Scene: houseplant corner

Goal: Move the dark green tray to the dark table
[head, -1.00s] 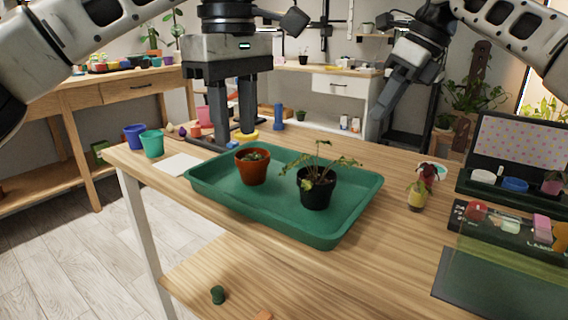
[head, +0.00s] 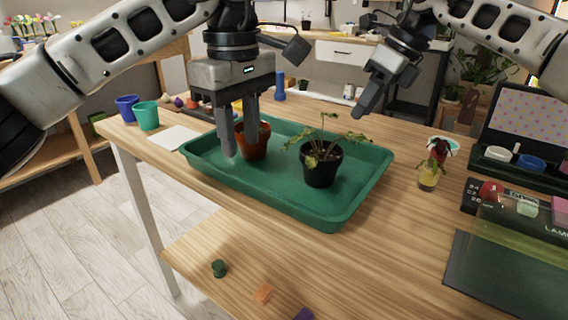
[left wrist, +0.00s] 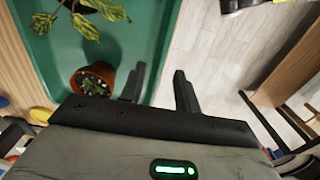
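The dark green tray (head: 335,216) lies on the light wood table. It holds a terracotta pot with a small plant (head: 254,142) and a black pot with a leafy plant (head: 320,172). My left gripper (head: 239,140) is open and points down at the tray's left part, in front of the terracotta pot. In the left wrist view its fingers (left wrist: 160,88) are apart, with the tray's rim (left wrist: 168,45) running between them; contact cannot be told. My right gripper (head: 362,108) hangs beyond the tray's far right side, and its finger gap is hidden. I cannot make out a dark table for certain.
A blue cup (head: 128,107) and a teal cup (head: 147,115) stand left of the tray, near a white sheet (head: 174,138). Bare wood lies in front of the tray.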

